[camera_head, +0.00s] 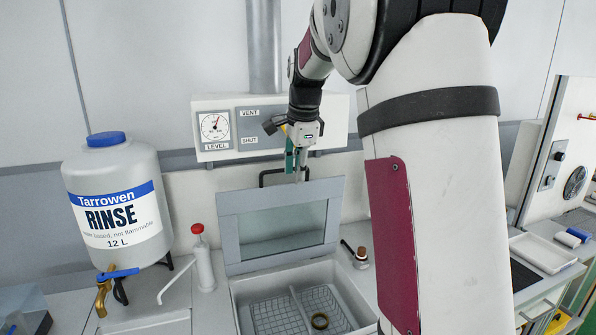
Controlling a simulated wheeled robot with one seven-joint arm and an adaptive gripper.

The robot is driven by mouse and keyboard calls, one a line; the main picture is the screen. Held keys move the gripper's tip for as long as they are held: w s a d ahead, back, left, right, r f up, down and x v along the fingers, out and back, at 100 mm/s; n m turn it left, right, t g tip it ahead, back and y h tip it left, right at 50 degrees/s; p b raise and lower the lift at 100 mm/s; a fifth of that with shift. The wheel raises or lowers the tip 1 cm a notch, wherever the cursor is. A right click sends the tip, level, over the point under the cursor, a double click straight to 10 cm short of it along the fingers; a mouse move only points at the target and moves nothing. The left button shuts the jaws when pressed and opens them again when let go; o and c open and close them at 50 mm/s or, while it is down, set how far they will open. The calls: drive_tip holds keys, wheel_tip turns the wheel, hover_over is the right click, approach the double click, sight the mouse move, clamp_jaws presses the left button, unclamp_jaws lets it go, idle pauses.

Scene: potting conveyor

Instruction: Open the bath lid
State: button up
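The bath lid (228,226) is a grey frame with a clear window. It stands raised at a steep angle along the back rim of the bath (358,307), so the basin is uncovered. A black bar handle (271,172) shows at the lid's upper edge. My gripper (297,178) points down at the handle's right part and overlaps it in the picture. The fingers are narrow and seen nearly edge on, so I cannot tell whether they close on the handle.
A large rinse container (117,210) with a tap and a red-topped dispenser (203,260) stand left of the bath. A small bottle (361,258) stands to its right. A gauge panel (235,132) is on the wall behind. My arm hides much of the right side.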

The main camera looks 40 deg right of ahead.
drive_tip(key=s+p+v, duration=0.2)
drive_tip(key=p+v, duration=0.4)
drive_tip(key=v, duration=0.7)
drive_tip(key=shift+s+a+p, duration=0.2)
drive_tip(key=shift+a+p, duration=0.1)
drive_tip(key=shift+a, duration=0.1)
idle(0.6)
idle(0.4)
drive_tip(key=v, duration=1.1)
drive_tip(key=shift+s+r, duration=0.2)
drive_tip(key=shift+r, duration=0.2)
drive_tip(key=s+a+f+n+t+b, duration=0.1)
drive_tip(key=s+a+f+n, duration=0.2)
drive_tip(key=s+a+n, duration=0.25)
drive_tip(key=s+a+f+n+t, duration=0.1)
drive_tip(key=s+a+f+n, duration=0.3)
drive_tip(key=s+a+n, duration=0.15)
drive_tip(key=s+a+f+n, duration=0.4)
drive_tip(key=s+f+n, duration=0.1)
drive_tip(key=s+f, duration=0.1)
drive_tip(key=s+a+f+n+b, duration=0.1)
drive_tip(key=s+a+f+n, duration=0.2)
drive_tip(key=s+f+n, duration=0.2)
wheel_tip(320, 180, down, 3)
drive_tip(key=shift+s+a+t+y, duration=0.3)
drive_tip(key=shift+s+a+y, duration=0.1)
drive_tip(key=shift+s, duration=0.3)
